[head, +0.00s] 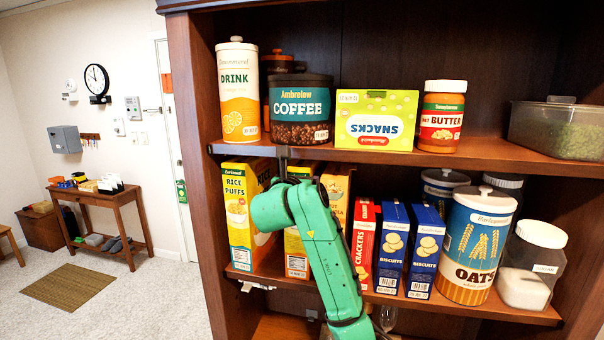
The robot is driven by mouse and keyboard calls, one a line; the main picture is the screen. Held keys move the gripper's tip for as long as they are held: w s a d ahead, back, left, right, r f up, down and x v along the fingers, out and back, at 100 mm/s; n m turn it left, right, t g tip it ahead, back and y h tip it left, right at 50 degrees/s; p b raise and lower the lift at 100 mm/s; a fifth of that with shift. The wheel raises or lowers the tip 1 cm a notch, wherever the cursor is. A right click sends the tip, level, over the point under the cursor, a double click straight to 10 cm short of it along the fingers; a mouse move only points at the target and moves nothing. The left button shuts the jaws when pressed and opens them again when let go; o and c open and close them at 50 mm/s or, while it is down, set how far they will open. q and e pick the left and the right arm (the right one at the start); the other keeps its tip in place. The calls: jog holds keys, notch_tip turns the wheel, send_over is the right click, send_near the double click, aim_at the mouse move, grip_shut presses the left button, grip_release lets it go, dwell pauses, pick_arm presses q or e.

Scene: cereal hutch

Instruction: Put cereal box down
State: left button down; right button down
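A yellow Rice Puffs cereal box (238,215) stands upright at the left end of the middle shelf. A second yellow box (297,258) stands just right of it, mostly hidden behind my green arm. A tan-orange box (338,188) shows behind the arm, further right. My arm rises from the bottom middle and bends in front of these boxes; it appears to be my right arm. A dark grey part at its end (283,165) is by the upper shelf's front edge. The fingertips are hidden, so I cannot tell whether they hold a box. My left gripper is not seen.
Right of the arm stand a red crackers box (363,243), two blue biscuit boxes (392,248), an oats canister (475,250) and a clear jar (530,270). The upper shelf (470,156) above holds a drink canister, coffee, snacks and a butter jar. Open floor lies left.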

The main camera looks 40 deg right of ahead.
jog(key=shift+s+a+r, duration=0.1)
jog(key=shift+s+a, duration=0.05)
jog(key=shift+a, duration=0.1)
jog(key=shift+c, duration=1.2)
grip_release()
jog(key=shift+d+f, duration=0.2)
jog(key=shift+f, duration=0.05)
jog(key=shift+o, duration=0.4)
jog(key=shift+d, duration=0.15)
pick_arm(q)
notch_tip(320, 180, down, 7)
jog(key=b, duration=0.7)
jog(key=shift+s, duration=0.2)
pick_arm(e)
jog(key=v, duration=1.2)
jog(key=shift+r, duration=0.25)
